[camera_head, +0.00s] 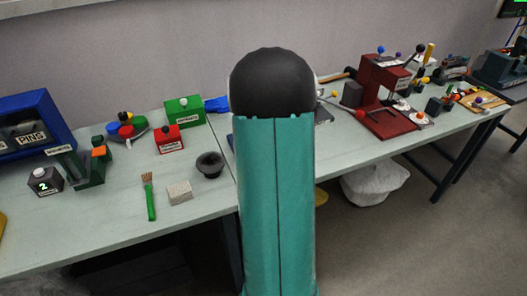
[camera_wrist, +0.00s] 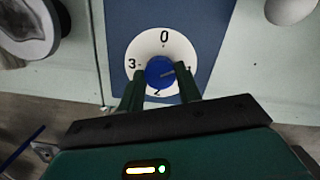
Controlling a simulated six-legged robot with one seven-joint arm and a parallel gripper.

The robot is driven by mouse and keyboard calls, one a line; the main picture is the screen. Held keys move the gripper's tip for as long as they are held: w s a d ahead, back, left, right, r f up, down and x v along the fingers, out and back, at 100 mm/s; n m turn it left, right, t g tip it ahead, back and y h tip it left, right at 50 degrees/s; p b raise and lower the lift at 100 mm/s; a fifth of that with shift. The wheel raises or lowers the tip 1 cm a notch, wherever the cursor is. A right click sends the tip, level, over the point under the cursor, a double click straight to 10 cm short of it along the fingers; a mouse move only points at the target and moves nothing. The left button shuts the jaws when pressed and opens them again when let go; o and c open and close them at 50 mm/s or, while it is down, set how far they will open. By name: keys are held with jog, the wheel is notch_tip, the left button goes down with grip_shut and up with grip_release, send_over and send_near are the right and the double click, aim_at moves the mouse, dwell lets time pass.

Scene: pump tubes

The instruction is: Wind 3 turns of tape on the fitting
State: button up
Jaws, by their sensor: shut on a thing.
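In the wrist view, a blue knob (camera_wrist: 158,69) sits at the centre of a white round dial (camera_wrist: 164,48) marked 0, 1, 2 and 3. The dial is on a blue panel (camera_wrist: 209,25). My gripper (camera_wrist: 159,78) is shut on the blue knob, one dark green finger on each side of it. A thin mark on the knob points right, toward the 1, which is partly covered by the right finger. I cannot make out the tape or the fitting in either view. In the head view my arm hides the gripper and the dial.
The pale bench (camera_head: 110,229) holds a green box (camera_head: 184,112), a red box (camera_head: 168,139), a black bowl (camera_head: 209,164), a green-handled brush (camera_head: 150,197) and a beige block (camera_head: 179,192). A dark red machine (camera_head: 383,88) stands right. A white bag (camera_head: 375,183) lies below the bench.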

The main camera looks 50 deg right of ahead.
jog(key=shift+m, duration=1)
jog(key=shift+a, duration=0.1)
jog(key=m, duration=0.3)
jog(key=shift+h, duration=0.3)
jog(key=o, duration=0.8)
jog(key=shift+o, duration=0.2)
